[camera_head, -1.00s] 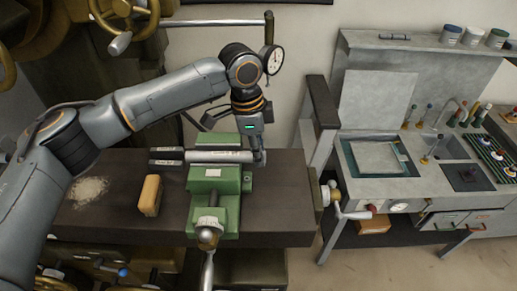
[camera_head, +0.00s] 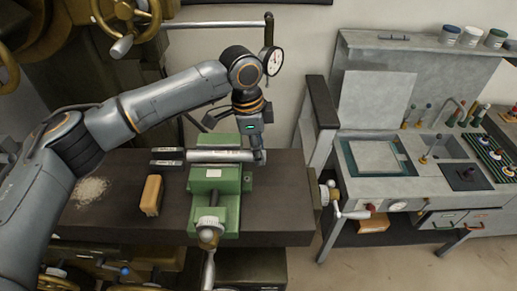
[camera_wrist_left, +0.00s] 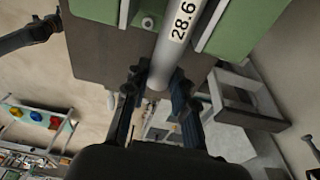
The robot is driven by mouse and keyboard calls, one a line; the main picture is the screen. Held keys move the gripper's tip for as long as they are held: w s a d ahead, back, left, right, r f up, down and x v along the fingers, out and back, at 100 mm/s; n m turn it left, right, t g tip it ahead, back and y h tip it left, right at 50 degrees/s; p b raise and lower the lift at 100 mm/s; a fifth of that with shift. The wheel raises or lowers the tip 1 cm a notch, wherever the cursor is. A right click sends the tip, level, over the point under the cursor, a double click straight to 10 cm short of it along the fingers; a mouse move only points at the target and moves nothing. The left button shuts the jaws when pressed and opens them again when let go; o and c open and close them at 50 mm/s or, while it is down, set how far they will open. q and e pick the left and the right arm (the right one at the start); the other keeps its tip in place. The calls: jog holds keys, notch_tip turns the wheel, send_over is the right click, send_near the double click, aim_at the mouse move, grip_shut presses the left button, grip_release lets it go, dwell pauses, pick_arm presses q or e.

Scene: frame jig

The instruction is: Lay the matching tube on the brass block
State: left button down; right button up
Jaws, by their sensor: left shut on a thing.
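A silver tube (camera_head: 220,156) lies level across the top of the green vise (camera_head: 213,179). It also shows in the left wrist view (camera_wrist_left: 165,60), with a printed label reading 28.6. My left gripper (camera_head: 256,156) is shut on the tube's right end; in the left wrist view its fingers (camera_wrist_left: 158,88) stand on both sides of that end. I cannot tell from the head view whether the tube touches the vise. A yellow-tan block (camera_head: 151,194) stands on the bench left of the vise; I cannot tell whether it is brass.
A dial gauge (camera_head: 272,60) hangs from a rod behind my gripper. A grey workstation (camera_head: 400,165) stands to the right. The bench right of the vise is clear.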

pick_arm(q)
jog(key=c, duration=1)
grip_release()
jog(key=shift+w+f, duration=0.1)
jog(key=shift+w, duration=0.1)
jog(key=shift+s+r, duration=0.1)
jog(key=shift+r, duration=4.5)
jog(key=shift+f, duration=0.1)
